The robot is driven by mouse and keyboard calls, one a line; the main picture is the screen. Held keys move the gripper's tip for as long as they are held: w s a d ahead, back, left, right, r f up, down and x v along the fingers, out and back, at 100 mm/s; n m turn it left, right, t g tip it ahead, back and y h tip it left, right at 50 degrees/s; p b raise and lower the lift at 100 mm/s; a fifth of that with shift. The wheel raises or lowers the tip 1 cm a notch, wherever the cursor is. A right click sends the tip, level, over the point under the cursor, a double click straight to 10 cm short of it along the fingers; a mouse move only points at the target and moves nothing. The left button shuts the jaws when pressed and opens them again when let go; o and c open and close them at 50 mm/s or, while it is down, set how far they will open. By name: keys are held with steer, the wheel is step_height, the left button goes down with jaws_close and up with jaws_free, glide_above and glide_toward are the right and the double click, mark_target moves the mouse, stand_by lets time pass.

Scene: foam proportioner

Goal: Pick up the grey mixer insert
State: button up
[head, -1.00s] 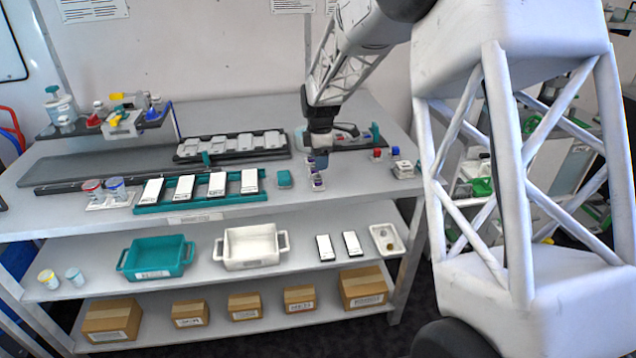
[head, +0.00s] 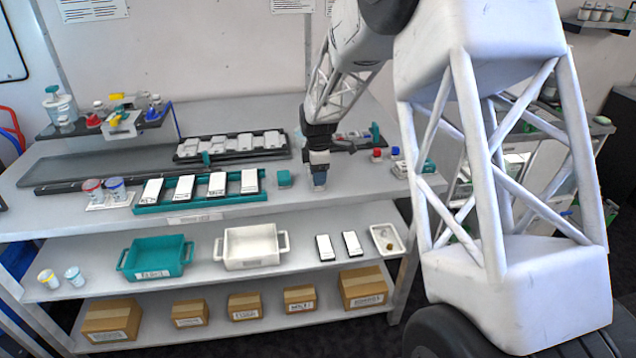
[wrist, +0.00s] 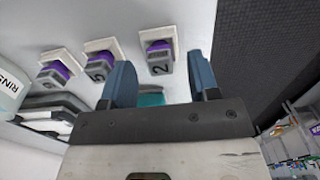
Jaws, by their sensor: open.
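Three grey inserts with purple parts, each on a white square pad, stand in a row in the wrist view: one marked 2 (wrist: 160,61), one marked 5 (wrist: 101,68), and one at the left (wrist: 56,76) whose mark is hard to read. My gripper (wrist: 163,72) is open, with its two blue fingers apart. The insert marked 2 appears between and a little beyond the fingertips, with no clear contact. In the head view my gripper (head: 319,187) is over the front of the bench and hides the inserts.
Trays and cartons fill the lower shelves.

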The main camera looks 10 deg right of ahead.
steer(key=shift+f, duration=0.55)
steer(key=c, duration=1)
steer(key=shift+r, duration=0.15)
steer(key=shift+r, duration=1.4)
steer(key=shift+s+r, duration=0.2)
steer(key=shift+r, duration=0.1)
steer(key=s+r, duration=0.1)
steer(key=s, duration=1.4)
steer(key=shift+s+d+r, duration=0.15)
steer(key=shift+s+d, duration=0.1)
steer(key=shift+s, duration=0.05)
